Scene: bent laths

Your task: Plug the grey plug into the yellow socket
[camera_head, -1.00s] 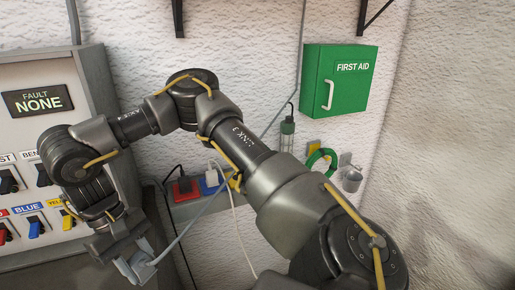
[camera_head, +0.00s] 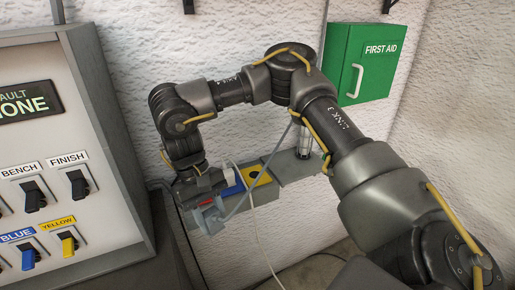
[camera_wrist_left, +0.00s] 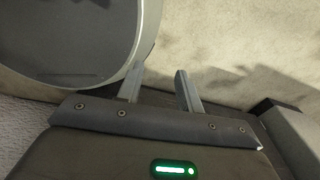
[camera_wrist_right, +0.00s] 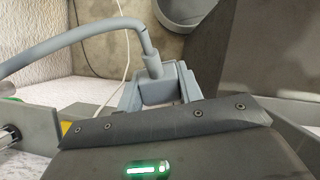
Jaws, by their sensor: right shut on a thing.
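The grey plug (camera_wrist_right: 157,88), with its thick grey cable, sits between the fingers of my right gripper (camera_wrist_right: 158,92) in the right wrist view. In the head view my right gripper (camera_head: 207,217) holds the plug (camera_head: 212,222) in front of the left end of the socket strip, apart from the yellow socket. The yellow socket (camera_head: 263,179) is on the strip to the right of the blue one and looks empty. The plug's front is hidden. My left gripper (camera_wrist_left: 160,88) is open and empty in the left wrist view; the head view does not show it.
A blue socket (camera_head: 233,186) with a white plug and cable lies left of the yellow one. The white cable (camera_head: 258,235) hangs in front. The switch panel (camera_head: 60,150) stands at left, and a green first aid box (camera_head: 362,62) hangs above right.

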